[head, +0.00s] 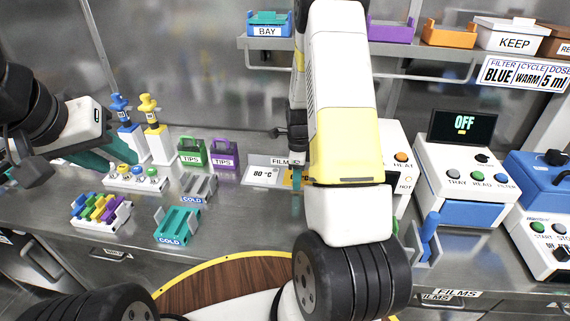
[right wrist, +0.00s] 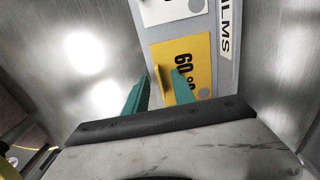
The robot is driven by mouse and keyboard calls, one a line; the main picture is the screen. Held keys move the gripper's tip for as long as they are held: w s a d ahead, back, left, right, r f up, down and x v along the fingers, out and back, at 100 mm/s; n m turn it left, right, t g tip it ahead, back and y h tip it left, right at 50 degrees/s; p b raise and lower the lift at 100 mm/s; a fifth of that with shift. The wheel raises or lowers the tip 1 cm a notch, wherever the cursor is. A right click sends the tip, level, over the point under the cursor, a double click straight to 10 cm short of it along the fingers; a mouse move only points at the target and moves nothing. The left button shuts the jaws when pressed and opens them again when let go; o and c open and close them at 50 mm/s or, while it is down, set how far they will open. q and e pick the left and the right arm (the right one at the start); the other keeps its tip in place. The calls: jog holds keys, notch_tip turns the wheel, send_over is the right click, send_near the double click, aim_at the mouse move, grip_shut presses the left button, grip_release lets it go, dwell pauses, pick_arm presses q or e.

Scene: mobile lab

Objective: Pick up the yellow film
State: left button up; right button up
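The yellow film (right wrist: 205,55), marked 60, lies on the tray labelled FILMS (right wrist: 228,50) in the right wrist view. A white film (right wrist: 165,10) lies beside it. Contact cannot be told. In the head view my right arm hides most of the yellow film, while the white film (head: 263,175), marked 80 °C, shows. My left gripper (head: 98,161) is at the left near the pipette stands; its opening is unclear.
Green and purple TIPS boxes (head: 208,153) and COLD racks (head: 178,226) stand left of the films. A machine with an OFF screen (head: 463,128) and a blue-lidded machine (head: 545,180) stand to the right. A shelf (head: 400,48) with bins hangs above.

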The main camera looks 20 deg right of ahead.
grip_shut()
jog(key=shift+r, duration=0.15)
